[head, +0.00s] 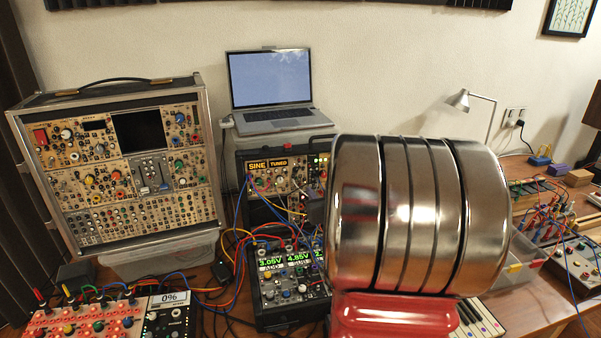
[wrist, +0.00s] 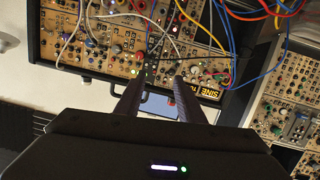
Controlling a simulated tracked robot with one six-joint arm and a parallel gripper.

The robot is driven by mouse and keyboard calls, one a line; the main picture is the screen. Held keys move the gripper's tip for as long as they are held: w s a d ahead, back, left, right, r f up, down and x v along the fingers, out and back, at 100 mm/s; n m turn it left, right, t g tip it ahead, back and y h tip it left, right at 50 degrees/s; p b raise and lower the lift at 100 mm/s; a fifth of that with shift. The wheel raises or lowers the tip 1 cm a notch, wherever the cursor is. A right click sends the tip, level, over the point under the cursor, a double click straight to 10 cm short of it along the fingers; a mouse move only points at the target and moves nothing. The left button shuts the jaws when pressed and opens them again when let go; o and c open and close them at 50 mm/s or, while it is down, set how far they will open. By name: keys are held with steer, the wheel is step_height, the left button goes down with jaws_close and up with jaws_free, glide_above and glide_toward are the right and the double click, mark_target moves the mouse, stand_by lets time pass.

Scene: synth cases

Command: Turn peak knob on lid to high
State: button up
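A case with cream module panels, many knobs and a yellow SINE display (head: 257,166) stands at mid-picture in the head view, partly hidden by my arm. In the wrist view its panel (wrist: 105,50) appears turned around, with its SINE display (wrist: 203,89) beside my right finger. I cannot read a label for the peak knob or tell which part is the lid. My gripper (wrist: 165,76) is open and empty, its two dark fingers apart and pointing at the panel edge. Whether the tips touch anything is unclear. My gripper is hidden in the head view.
A large upright synth case (head: 120,165) stands left. A laptop (head: 270,90) sits behind. A lower case with green displays (head: 285,275) lies in front, with patch cables (head: 240,250) looping around it. More cables (wrist: 262,12) hang near my fingers. A lamp (head: 460,100) stands right.

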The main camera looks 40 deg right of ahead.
steer(key=s+d+f+m+t+h, duration=0.1)
steer(key=s+d+f+t, duration=0.1)
steer(key=s+d, duration=0.5)
steer(key=shift+d+f+t, duration=0.3)
steer(key=shift+d+f, duration=0.55)
steer(key=shift+d, duration=0.3)
steer(key=x, duration=1.4)
steer(key=shift+s+r, duration=0.1)
steer(key=shift+c, duration=0.3)
jaws_close()
steer(key=shift+a, duration=0.1)
